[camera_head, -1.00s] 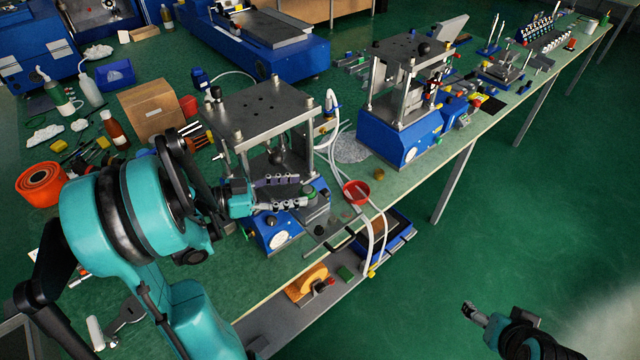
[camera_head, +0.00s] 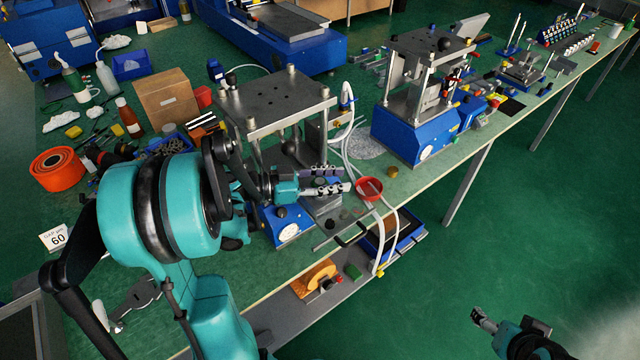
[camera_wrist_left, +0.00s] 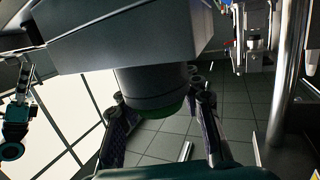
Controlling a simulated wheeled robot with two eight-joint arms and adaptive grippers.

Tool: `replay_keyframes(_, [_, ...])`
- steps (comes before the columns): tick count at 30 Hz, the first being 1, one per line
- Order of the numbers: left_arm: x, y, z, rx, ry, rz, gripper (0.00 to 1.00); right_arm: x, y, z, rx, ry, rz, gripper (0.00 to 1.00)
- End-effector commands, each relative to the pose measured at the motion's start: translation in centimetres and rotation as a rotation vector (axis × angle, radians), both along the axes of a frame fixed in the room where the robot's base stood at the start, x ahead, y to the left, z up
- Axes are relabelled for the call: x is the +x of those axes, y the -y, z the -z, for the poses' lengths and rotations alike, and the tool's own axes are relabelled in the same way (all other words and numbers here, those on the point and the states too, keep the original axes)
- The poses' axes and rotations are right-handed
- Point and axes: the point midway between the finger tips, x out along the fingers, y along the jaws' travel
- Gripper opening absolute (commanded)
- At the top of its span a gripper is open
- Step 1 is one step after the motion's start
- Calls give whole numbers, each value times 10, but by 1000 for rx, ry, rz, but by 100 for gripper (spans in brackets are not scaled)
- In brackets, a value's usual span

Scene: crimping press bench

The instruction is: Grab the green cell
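In the head view my left gripper (camera_head: 338,179) is at the front right of the near press (camera_head: 272,100), its two fingers apart and pointing right. A small green piece, apparently the green cell (camera_head: 333,180), shows between the fingers there. In the left wrist view a dark cylinder with a green rim (camera_wrist_left: 152,108) sits between the two spread fingers (camera_wrist_left: 160,120), under a grey block. The fingers are close to its sides; contact is unclear. My right gripper (camera_head: 482,318) is low at the right, over the floor, far from the bench; its fingers are too small to read.
A red bowl (camera_head: 369,188) with white tubes stands right of the left gripper. A second blue press (camera_head: 415,135) stands further right. A cardboard box (camera_head: 167,100), bottles and orange tape roll (camera_head: 58,168) lie at left. The floor at right is clear.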

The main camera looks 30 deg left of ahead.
Motion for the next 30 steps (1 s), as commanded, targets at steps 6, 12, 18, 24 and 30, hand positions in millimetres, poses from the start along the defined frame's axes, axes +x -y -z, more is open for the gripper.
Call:
replay_keyframes(6, [0,0,0,0,0,0,0,0,0,0,0,0,0,77])
replay_keyframes(12, [0,0,0,0,0,0,0,0,0,0,0,0,0,77])
replay_keyframes(18, [0,0,0,0,0,0,0,0,0,0,0,0,0,77])
replay_keyframes(24, [-1,0,-14,0,0,0,0,0,0,-10,0,0,0,77])
replay_keyframes(30, [-20,-22,-16,1,1,-6,0,0,0,-16,0,0,0,77])
